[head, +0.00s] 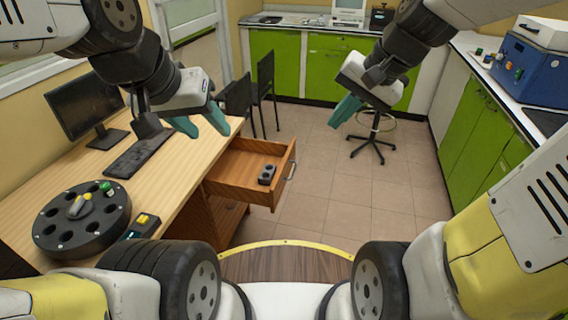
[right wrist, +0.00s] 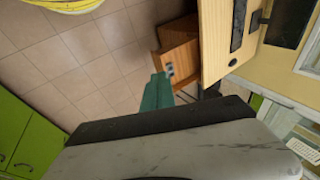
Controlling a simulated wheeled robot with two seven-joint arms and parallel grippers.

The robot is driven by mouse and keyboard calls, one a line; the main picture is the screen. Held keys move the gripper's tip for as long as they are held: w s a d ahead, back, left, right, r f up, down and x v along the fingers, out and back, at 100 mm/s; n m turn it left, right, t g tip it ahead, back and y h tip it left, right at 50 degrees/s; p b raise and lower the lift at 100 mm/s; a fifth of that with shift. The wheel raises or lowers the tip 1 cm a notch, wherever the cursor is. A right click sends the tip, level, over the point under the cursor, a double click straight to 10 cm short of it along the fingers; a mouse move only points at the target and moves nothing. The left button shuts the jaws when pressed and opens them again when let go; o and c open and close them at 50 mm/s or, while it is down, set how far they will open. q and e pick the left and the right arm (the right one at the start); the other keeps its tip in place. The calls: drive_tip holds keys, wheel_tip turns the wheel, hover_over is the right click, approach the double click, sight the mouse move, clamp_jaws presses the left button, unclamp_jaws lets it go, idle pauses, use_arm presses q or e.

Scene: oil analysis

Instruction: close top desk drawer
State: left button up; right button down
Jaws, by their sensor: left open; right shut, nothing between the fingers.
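The top desk drawer (head: 250,172) is wooden and stands pulled out from the desk (head: 152,190) in the head view. A small dark object (head: 267,175) lies inside it. The drawer handle (head: 291,170) is on its front panel. My left gripper (head: 205,124) is open above the desk top, to the left of the drawer. My right gripper (head: 345,111) is shut and empty in the air, to the right of the drawer and apart from it. In the right wrist view the green fingers (right wrist: 157,92) show beside the open drawer (right wrist: 181,57).
A monitor (head: 86,106), a keyboard (head: 135,154) and a black round rack (head: 82,220) stand on the desk. Black chairs (head: 262,88) are behind the drawer. A stool (head: 374,130) stands farther back. The tiled floor (head: 345,190) right of the drawer is clear.

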drive_tip(key=w+a+f+m+g+y, duration=0.25)
drive_tip(key=w+f+m, duration=0.75)
drive_tip(key=w+f, duration=0.6)
drive_tip(key=m+t+y, duration=0.1)
drive_tip(key=m+y, duration=0.1)
drive_tip(key=m, duration=0.5)
approach(276, 187)
drive_tip(key=shift+h, duration=0.25)
drive_tip(key=x, duration=0.4)
drive_tip(key=shift+s+a+f, duration=0.15)
drive_tip(key=shift+a+f, duration=0.05)
drive_tip(key=shift+f, duration=0.2)
drive_tip(key=shift+a, duration=0.6)
